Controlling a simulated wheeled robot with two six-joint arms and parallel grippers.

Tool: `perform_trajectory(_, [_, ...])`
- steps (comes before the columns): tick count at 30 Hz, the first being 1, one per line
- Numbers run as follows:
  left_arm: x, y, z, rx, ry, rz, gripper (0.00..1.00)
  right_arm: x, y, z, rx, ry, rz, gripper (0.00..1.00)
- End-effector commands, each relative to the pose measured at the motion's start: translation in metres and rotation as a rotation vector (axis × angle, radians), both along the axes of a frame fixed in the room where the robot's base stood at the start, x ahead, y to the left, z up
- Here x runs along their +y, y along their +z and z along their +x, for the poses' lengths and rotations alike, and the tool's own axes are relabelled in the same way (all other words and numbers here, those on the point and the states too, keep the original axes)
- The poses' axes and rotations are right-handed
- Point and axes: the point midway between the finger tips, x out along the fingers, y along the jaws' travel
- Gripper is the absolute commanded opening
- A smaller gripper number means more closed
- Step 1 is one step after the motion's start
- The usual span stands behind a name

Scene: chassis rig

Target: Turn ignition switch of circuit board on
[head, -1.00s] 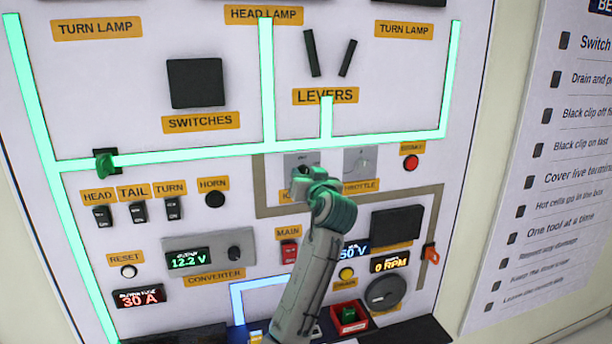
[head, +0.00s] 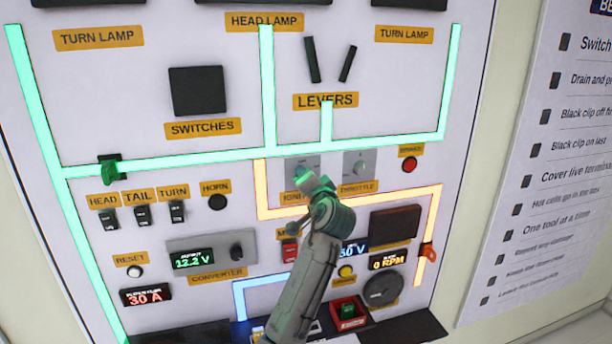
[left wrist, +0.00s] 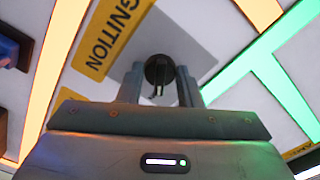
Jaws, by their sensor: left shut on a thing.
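The circuit board (head: 222,60) is a pale upright panel with orange labels and glowing traces. Its ignition switch (head: 312,162) is a grey plate with a knob, above the partly covered IGNITION label, left of the THROTTLE knob. My left gripper (head: 303,176) reaches up from below and covers much of the switch. In the left wrist view, the dark round knob of the ignition switch (left wrist: 159,69) sits between the two fingers of my left gripper (left wrist: 158,88), which is shut on it. The trace around the switch (head: 262,190) glows orange. My right gripper is not in view.
A red BRAKE button (head: 410,164) and the throttle knob (head: 360,167) are to the right of the switch. The red MAIN switch (head: 290,250) is close to my arm. A red box (head: 336,305) is below right. A printed sign (head: 560,150) hangs at the right.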

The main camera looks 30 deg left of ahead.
Motion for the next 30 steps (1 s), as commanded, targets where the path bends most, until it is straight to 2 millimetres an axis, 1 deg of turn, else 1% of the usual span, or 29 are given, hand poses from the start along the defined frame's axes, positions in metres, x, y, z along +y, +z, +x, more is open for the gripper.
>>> perform_trajectory(6, [-0.0001, 0.0008, 0.0001, 0.042, -0.001, 0.037, 0.09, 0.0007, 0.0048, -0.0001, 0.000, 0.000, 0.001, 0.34])
perform_trajectory(20, [-0.0001, 0.0000, 0.0001, 0.053, 0.000, 0.045, 0.09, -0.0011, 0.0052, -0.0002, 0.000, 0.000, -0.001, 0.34])
perform_trajectory(21, [-0.0001, 0.0000, 0.0001, 0.053, 0.000, 0.045, 0.34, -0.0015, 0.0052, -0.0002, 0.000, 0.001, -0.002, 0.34])
perform_trajectory(23, [0.0000, -0.0001, 0.0000, 0.052, 0.000, 0.045, 0.46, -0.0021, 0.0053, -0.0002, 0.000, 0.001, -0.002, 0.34])
perform_trajectory(24, [0.0000, -0.0001, 0.0001, 0.052, 0.000, 0.045, 0.54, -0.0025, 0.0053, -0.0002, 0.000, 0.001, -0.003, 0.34])
perform_trajectory(30, [0.0000, -0.0001, 0.0001, 0.052, 0.000, 0.045, 0.54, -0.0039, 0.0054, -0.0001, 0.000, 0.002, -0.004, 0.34])
